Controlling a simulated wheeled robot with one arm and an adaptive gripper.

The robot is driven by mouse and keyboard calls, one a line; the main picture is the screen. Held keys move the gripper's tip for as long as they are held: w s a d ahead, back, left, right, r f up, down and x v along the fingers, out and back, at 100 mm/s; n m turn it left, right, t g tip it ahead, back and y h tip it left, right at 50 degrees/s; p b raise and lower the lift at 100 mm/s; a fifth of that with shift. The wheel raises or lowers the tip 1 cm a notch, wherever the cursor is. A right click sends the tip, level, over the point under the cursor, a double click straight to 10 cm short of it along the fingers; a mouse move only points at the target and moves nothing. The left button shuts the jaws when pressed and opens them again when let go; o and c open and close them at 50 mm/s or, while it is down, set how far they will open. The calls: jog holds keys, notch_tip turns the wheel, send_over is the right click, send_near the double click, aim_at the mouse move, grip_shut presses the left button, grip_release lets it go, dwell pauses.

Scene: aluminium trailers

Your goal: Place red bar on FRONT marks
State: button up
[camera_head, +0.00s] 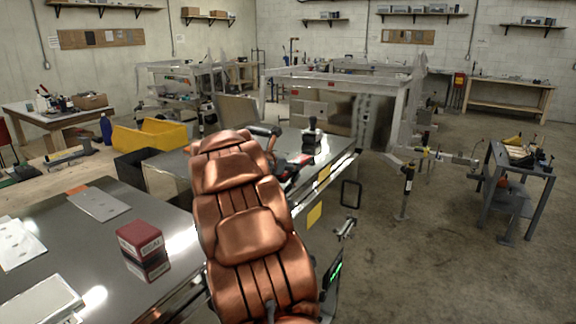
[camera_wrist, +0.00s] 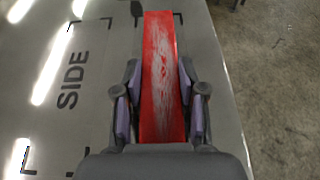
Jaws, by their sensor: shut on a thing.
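In the wrist view, a long red bar (camera_wrist: 160,70) with a scuffed, pale-streaked top lies lengthwise between the fingers of my gripper (camera_wrist: 158,75). The fingers are shut on its two sides, and its far end reaches toward the top of the picture. The bar is over a grey metal table top (camera_wrist: 35,90); I cannot tell whether it touches it. Black SIDE lettering (camera_wrist: 73,78) with corner marks is to the bar's left. More black marks (camera_wrist: 136,8) show by its far end. No FRONT lettering is readable. In the head view my arm largely hides the gripper.
The table's right edge runs close beside the bar, with concrete floor (camera_wrist: 270,60) beyond. In the head view, a dark red box (camera_head: 139,238) and a metal plate (camera_head: 97,203) lie on the near table. Open floor is to the right.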

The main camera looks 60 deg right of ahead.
jog(key=o, duration=1.1)
jog(key=shift+f, duration=0.2)
jog(key=shift+r, duration=0.1)
jog(key=shift+r, duration=0.3)
jog(key=b+v, duration=0.1)
jog(key=v, duration=1.1)
jog(key=shift+s, duration=0.1)
